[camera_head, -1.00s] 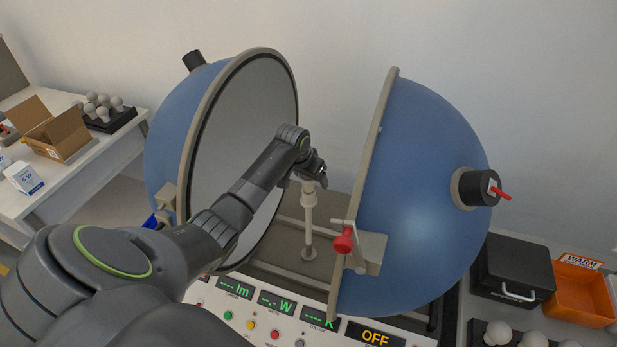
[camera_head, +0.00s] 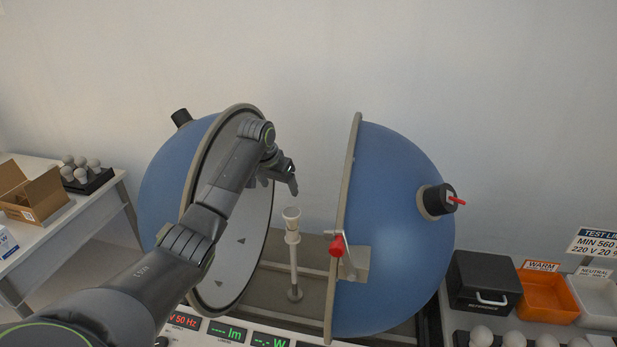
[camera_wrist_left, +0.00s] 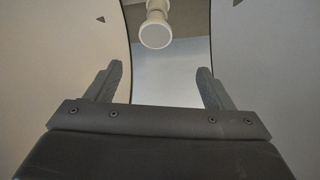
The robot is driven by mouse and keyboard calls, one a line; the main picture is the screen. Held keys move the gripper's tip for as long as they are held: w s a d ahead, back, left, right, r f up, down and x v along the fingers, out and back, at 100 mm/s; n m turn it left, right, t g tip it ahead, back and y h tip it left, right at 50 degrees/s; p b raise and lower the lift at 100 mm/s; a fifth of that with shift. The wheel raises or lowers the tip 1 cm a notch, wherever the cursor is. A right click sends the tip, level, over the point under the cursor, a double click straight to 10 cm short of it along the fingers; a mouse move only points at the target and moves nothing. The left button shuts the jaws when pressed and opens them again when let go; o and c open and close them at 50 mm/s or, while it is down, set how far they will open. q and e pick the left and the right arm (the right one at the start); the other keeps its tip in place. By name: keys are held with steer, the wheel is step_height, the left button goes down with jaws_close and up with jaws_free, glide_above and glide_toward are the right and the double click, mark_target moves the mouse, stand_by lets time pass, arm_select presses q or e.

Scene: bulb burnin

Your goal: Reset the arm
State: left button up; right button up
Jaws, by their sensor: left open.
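My left gripper (camera_head: 286,181) is between the two halves of the opened blue sphere, above a white lamp post. It is open and empty; its two fingers stand apart in the left wrist view (camera_wrist_left: 160,88). The post (camera_head: 293,255) stands upright on the base with a pale round top, which also shows in the left wrist view (camera_wrist_left: 155,32) beyond the fingers. The gripper and post are apart. The left sphere half (camera_head: 160,190) is partly hidden by my left arm. The right sphere half (camera_head: 395,220) carries a red-knobbed latch (camera_head: 337,246). My right gripper is not in view.
Lit displays (camera_head: 227,333) line the front of the base. At right are a black case (camera_head: 484,282), an orange bin (camera_head: 546,297), a white bin (camera_head: 597,301) and several bulbs (camera_head: 481,335). On the left table are an open carton (camera_head: 35,195) and a bulb tray (camera_head: 92,183).

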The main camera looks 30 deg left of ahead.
arm_select(q)
steer(key=s+d+f+m, duration=0.1)
steer(key=s+d+f, duration=0.2)
steer(key=s+f, duration=0.65)
steer(key=s+d+f, duration=0.4)
steer(key=s+f, duration=0.5)
steer(key=s, duration=0.2)
steer(key=s+d+r+n+y, duration=0.1)
steer(key=s+d, duration=0.1)
steer(key=s, duration=1)
steer(key=s+d+r+n+y, duration=0.1)
steer(key=s, duration=1.2)
step_height(320, 180, down, 34)
steer(key=a+g+b, duration=0.2)
steer(key=b, duration=0.6)
steer(key=s+d+f+b, duration=0.1)
steer(key=s+f+b, duration=0.2)
steer(key=s+f, duration=0.4)
steer(key=s+f+g+h+b, duration=0.1)
steer(key=s+f+b, duration=0.2)
steer(key=s+f, duration=0.5)
step_height(320, 180, down, 6)
steer(key=shift+d+f, duration=0.25)
steer(key=shift+d, duration=0.1)
